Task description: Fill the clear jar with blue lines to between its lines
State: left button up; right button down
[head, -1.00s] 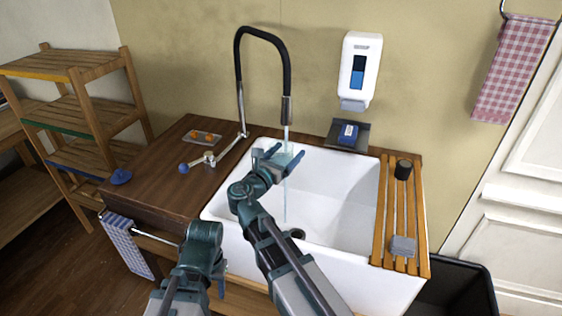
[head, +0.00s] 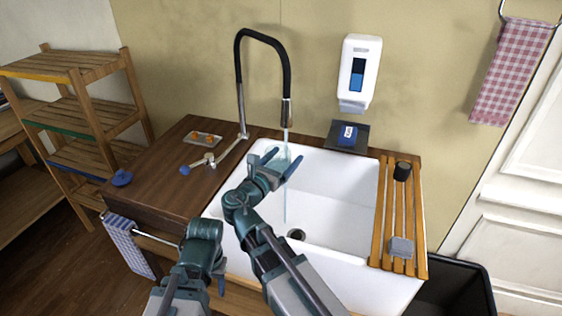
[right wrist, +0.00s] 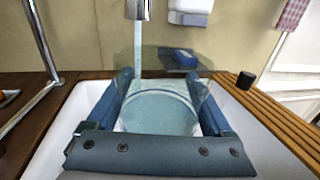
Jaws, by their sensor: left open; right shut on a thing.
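The clear jar (head: 277,154) is in my right gripper (head: 279,166), which is shut around it below the tap's spout. In the right wrist view the jar (right wrist: 160,112) looks pale blue between the two fingers, with a darker curved line around it. The water level against its lines cannot be read. A thin water stream (right wrist: 138,45) runs from the tap (head: 286,112). It also shows below the jar, down toward the drain; whether any enters the jar is unclear. My left gripper (head: 221,285) is open, low in front of the counter, mostly hidden by its arm.
The white sink (head: 335,205) lies under the jar, with a slatted wooden rack (head: 381,215) on its right holding a dark cup (head: 402,171) and a grey block (head: 401,247). The tap lever (head: 197,165) is on the left counter. A soap dispenser (head: 359,75) hangs on the wall.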

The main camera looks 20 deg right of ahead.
aim_at(276, 168)
jog(key=shift+s+a+r+p, duration=0.2)
jog(key=shift+s+a+r, duration=0.05)
jog(key=shift+s, duration=0.25)
jog(key=shift+s+a+r+p, duration=0.25)
jog(key=shift+s+a+r, duration=0.05)
jog(key=shift+s, duration=0.25)
jog(key=shift+s+a+r+p, duration=0.2)
jog(key=shift+s+a+r, duration=0.05)
jog(key=shift+s, duration=0.25)
jog(key=shift+s+a, duration=0.2)
